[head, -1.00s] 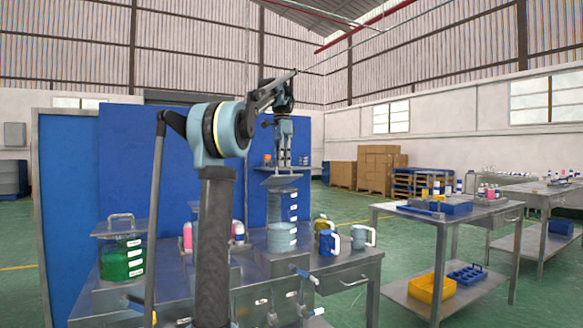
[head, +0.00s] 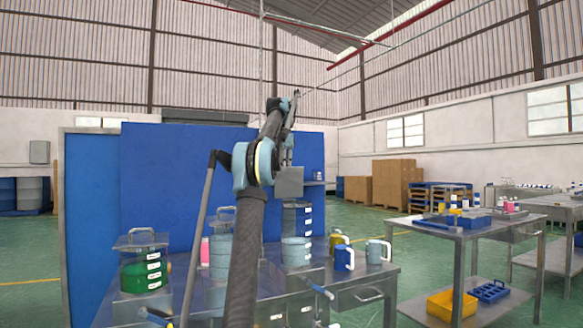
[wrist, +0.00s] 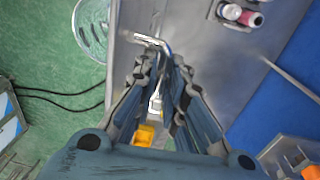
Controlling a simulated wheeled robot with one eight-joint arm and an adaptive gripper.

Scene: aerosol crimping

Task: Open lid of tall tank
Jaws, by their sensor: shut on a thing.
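The tall tank (head: 292,222) stands at the back of the bench in the head view, dark blue with white labels. Its top is uncovered. The square grey metal lid (head: 289,184) hangs above it, tilted so that its flat face shows. My gripper (head: 288,158) is above the lid and shut on its handle; the grip itself is tiny in the head view. In the wrist view my gripper's fingers (wrist: 160,62) are close together, with a bent metal handle (wrist: 152,41) at their tips. The lid's plate is hard to tell there.
A lidded tank of green liquid (head: 142,275) stands at the left of the bench. A blue panel (head: 180,180) rises behind.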

